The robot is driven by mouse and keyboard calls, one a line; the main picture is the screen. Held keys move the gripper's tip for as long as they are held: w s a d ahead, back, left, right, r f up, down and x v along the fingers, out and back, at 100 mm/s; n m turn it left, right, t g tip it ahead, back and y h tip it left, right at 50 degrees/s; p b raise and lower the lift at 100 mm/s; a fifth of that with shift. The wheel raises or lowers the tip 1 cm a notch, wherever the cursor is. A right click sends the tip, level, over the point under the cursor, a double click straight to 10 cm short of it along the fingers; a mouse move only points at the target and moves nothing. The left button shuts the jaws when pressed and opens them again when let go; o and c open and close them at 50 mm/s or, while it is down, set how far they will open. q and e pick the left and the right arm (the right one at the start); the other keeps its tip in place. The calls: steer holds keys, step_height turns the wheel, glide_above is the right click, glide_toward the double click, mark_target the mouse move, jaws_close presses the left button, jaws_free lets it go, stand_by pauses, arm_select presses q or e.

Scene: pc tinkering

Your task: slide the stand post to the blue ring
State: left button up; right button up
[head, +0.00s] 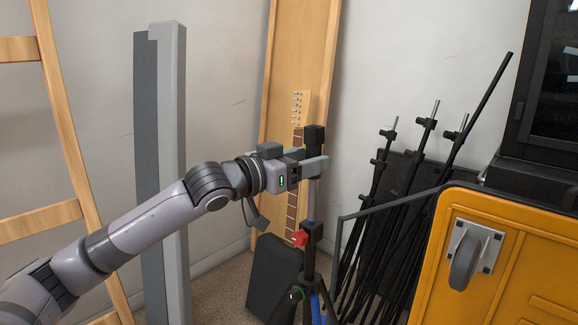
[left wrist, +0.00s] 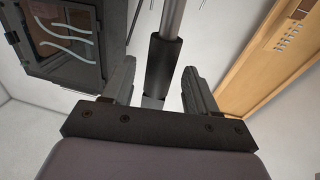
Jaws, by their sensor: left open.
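The stand post (head: 312,192) is a thin grey upright tube with a black top part (head: 314,138). It rises from a black stand with a red knob (head: 299,238). A small bluish band, seemingly the blue ring, shows low on the post just above the black collar; it is too small to be sure. My left gripper (head: 313,166) is at the post just below the black top, fingers level. In the left wrist view my open fingers (left wrist: 158,72) lie on either side of the post's black part (left wrist: 163,62). Contact cannot be told. My right gripper is not in view.
A guitar neck (head: 292,200) and a black case (head: 274,278) stand behind the post. Several black stands (head: 400,210) lean to the right. A yellow case (head: 520,260) fills the lower right. A grey upright panel (head: 168,150) stands behind my left arm.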

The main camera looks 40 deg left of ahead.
arm_select(q)
steer(key=shift+b+v, duration=0.55)
steer(key=shift+v, duration=1.85)
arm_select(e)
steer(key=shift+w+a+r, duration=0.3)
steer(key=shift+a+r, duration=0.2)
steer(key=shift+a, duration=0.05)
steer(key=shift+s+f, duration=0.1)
